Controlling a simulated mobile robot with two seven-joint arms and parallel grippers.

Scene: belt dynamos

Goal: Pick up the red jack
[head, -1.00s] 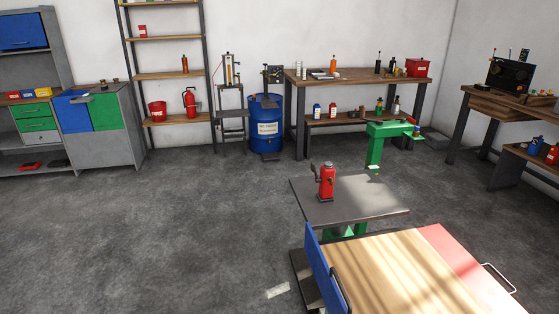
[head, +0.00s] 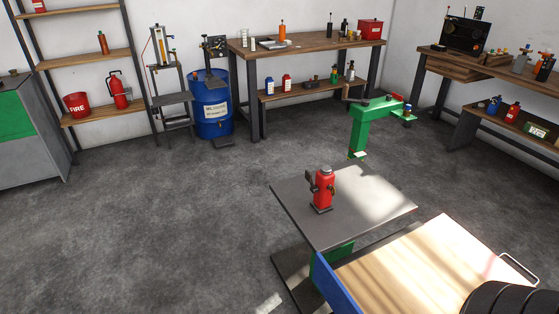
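The red jack (head: 323,189) stands upright on a dark grey tabletop (head: 290,210) near the middle of the head view. It has a grey cap on top, a dark arm at its left side and a dark foot. Neither of my grippers shows in the head view, and nothing is touching the jack.
A wooden-topped cart (head: 410,262) with a blue side stands close in front, right of the jack. A dark ribbed thing (head: 500,299) fills the bottom right corner. A green stand (head: 366,126) rises behind the table. Open floor (head: 150,225) lies to the left.

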